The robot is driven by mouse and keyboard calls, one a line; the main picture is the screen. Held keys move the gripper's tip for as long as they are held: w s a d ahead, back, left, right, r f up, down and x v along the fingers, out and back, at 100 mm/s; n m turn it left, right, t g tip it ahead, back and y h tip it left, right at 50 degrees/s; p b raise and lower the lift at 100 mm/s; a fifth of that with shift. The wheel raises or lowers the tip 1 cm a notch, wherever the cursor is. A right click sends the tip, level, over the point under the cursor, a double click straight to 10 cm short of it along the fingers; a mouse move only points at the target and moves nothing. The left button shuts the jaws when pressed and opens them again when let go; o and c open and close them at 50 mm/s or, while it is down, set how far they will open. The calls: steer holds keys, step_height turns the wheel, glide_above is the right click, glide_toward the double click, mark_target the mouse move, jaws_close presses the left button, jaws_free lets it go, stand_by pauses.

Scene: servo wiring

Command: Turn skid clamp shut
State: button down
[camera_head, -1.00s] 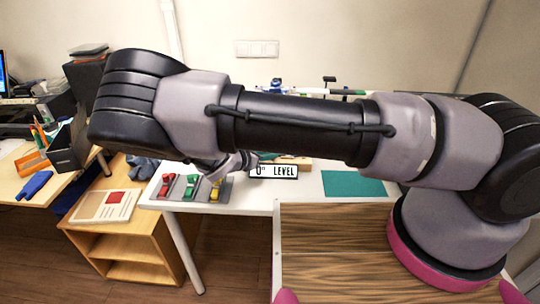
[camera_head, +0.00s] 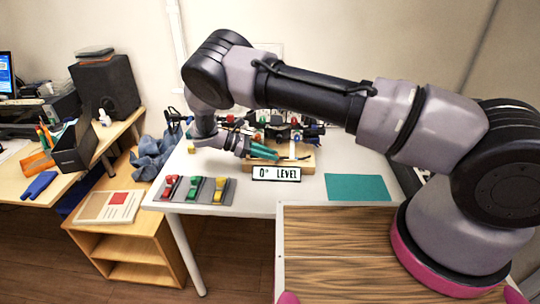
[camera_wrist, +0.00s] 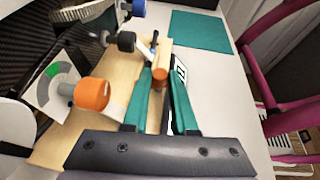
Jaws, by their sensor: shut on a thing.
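The wooden skid (camera_head: 305,167) stands on the white table behind the "0° LEVEL" sign; it also shows in the wrist view (camera_wrist: 103,118). The skid clamp appears as a dark lever (camera_head: 296,158) near the skid's right end. In the wrist view its black bar (camera_wrist: 154,42) lies just past an orange-brown round end (camera_wrist: 160,75). My gripper (camera_head: 277,155) comes in from the left, low over the skid. Its teal fingers (camera_wrist: 161,71) are shut on the clamp lever at that end. The fingers partly hide the lever, and its exact angle is hard to read.
Close by in the wrist view are a large orange knob (camera_wrist: 91,95), a dial with a green sector (camera_wrist: 48,83) and a black knob (camera_wrist: 126,41). The sign (camera_head: 276,173) stands in front. A grey tray (camera_head: 170,202) holds coloured clips. The teal mat (camera_head: 356,187) lies clear at right.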

steer(key=shift+w+m+g, duration=0.1)
steer(key=shift+m+g, duration=0.2)
steer(key=shift+g, duration=0.1)
steer(key=c, duration=0.7)
jaws_free()
steer(key=shift+f, duration=0.1)
